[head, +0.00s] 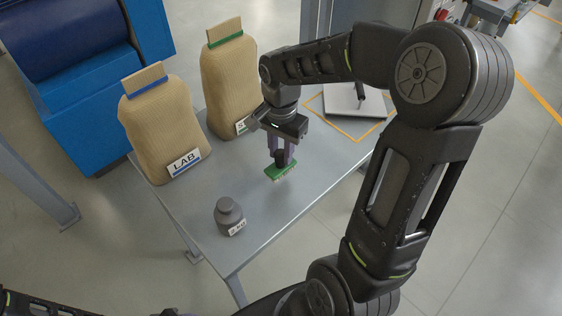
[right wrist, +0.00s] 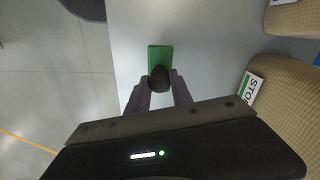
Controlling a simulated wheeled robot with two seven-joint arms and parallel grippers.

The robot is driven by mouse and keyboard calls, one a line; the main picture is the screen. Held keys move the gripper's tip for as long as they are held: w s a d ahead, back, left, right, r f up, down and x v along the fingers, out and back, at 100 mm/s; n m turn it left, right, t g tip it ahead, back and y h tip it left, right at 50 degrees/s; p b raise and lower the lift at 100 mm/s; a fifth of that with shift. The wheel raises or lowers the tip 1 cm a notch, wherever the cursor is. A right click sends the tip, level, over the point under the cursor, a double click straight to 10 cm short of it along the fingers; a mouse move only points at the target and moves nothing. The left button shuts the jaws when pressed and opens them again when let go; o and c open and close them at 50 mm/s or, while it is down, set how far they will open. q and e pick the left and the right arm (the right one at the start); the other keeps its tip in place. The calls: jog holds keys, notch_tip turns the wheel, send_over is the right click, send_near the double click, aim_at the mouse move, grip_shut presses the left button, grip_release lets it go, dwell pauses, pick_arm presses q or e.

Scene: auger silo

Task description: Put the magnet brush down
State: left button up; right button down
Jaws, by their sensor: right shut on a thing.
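The magnet brush (head: 280,173) has a green block-shaped base and hangs below my right gripper (head: 281,158), which is shut on its dark handle. The brush is over the middle of the grey table (head: 237,196); I cannot tell whether its base touches the top. In the right wrist view the green base (right wrist: 160,58) and the dark round knob (right wrist: 159,79) show between the fingers of my right gripper (right wrist: 159,88). My left gripper is not in view; only a bit of dark arm shows at the lower left.
A sack labelled LAB (head: 160,125) and a second tan sack (head: 228,80) stand at the table's back left. A small grey weight (head: 229,214) stands near the front. A white plate-like device (head: 352,100) lies inside an orange outline at the right. The table around the brush is clear.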

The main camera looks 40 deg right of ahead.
aim_at(281, 163)
notch_tip(281, 163, down, 5)
jog(key=shift+r+p, duration=0.2)
jog(key=shift+p, duration=0.1)
jog(key=c, duration=1.1)
grip_release()
notch_tip(281, 163, up, 8)
jog(key=shift+d+f+b, duration=0.1)
jog(key=shift+f+b, duration=0.1)
jog(key=shift+b, duration=0.55)
